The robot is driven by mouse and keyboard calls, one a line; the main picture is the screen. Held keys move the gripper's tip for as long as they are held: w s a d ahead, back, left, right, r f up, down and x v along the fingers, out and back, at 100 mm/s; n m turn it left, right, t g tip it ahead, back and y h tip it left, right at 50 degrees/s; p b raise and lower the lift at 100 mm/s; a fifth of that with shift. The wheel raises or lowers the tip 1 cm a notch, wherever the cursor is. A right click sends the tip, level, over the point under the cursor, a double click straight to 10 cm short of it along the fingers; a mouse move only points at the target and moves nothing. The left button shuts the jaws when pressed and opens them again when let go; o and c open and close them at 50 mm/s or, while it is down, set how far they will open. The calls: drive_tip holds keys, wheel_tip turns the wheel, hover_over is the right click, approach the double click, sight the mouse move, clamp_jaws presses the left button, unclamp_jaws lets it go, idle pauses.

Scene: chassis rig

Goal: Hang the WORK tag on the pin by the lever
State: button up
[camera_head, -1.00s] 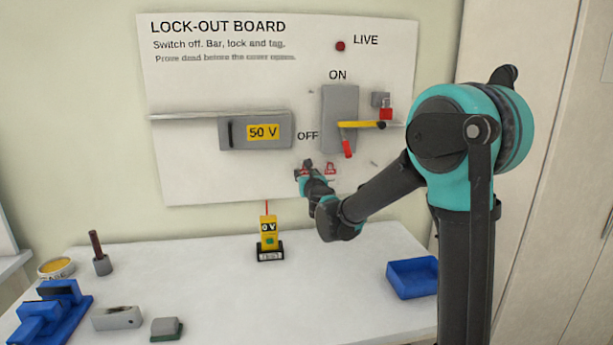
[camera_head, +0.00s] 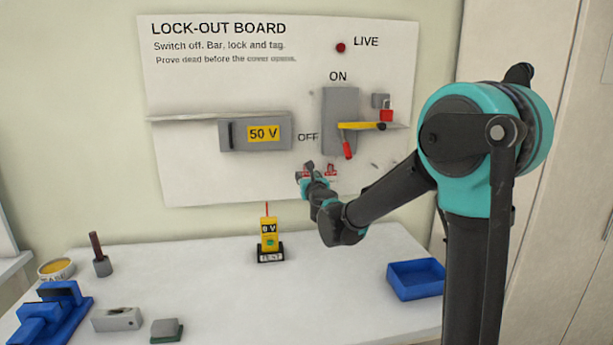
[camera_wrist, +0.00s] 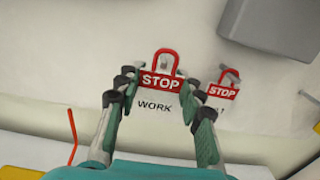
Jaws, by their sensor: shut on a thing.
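The WORK tag (camera_wrist: 160,84) is red with white STOP lettering and a red loop on top. In the wrist view it sits between my gripper's (camera_wrist: 157,87) two fingertips, which are shut on its sides. The word WORK is printed on the board just below it. In the head view my gripper (camera_head: 307,172) is at the lower part of the board, and the tag there is small and partly hidden. The lever (camera_head: 347,150) has a red handle pointing down, beside OFF. A small dark mark (camera_head: 375,165) right of the lever may be the pin; I cannot tell.
A second STOP tag (camera_wrist: 222,91) hangs close on the right. A yellow bar (camera_head: 358,126) crosses the switch box (camera_head: 340,105); a red padlock (camera_head: 386,115) is right of it. A yellow tester (camera_head: 268,237) stands on the bench below, with a blue tray (camera_head: 416,279) to the right.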

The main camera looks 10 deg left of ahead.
sight(307, 175)
drive_tip(key=shift+v, duration=2.85)
